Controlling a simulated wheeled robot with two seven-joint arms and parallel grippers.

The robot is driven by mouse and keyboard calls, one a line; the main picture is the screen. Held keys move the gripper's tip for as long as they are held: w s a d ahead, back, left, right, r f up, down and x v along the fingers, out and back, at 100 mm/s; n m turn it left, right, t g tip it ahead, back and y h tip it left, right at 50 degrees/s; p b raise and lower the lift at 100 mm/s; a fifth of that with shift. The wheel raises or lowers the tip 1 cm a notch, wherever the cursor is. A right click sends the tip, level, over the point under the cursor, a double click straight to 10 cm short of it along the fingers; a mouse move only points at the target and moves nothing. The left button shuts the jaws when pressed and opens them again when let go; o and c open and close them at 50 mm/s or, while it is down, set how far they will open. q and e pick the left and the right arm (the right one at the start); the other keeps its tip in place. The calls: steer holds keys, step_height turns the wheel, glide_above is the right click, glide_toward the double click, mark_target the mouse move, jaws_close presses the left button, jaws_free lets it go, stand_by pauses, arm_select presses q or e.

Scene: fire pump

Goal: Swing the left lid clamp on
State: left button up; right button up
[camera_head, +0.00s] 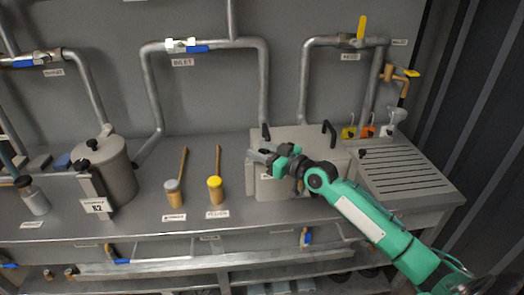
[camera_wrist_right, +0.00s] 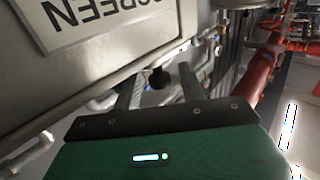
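A grey box with a lid (camera_head: 318,140) stands on the bench, partly hidden by my right arm. A black upright handle (camera_head: 265,132), probably the left lid clamp, is at its left rear side. A second black handle (camera_head: 330,131) is at its right rear. My right gripper (camera_head: 258,153) is at the box's left front, in front of the left handle. In the right wrist view its fingers (camera_wrist_right: 158,88) are apart, with a dark knob (camera_wrist_right: 157,78) showing between or beyond them. I cannot tell if they touch it. A "SCREEN" label (camera_wrist_right: 85,15) is close by. My left gripper is not in view.
A grey cylindrical pot (camera_head: 115,172) stands farther left. A slatted drainboard (camera_head: 405,170) is at right. Pipes run along the back wall.

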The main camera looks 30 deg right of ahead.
step_height(320, 180, up, 10)
steer(key=shift+f, duration=0.2)
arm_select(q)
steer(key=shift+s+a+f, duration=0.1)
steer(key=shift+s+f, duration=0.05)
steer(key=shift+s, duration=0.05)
arm_select(e)
step_height(320, 180, up, 10)
glide_above(262, 150)
steer(key=shift+w+r, duration=0.1)
steer(key=shift+r, duration=0.1)
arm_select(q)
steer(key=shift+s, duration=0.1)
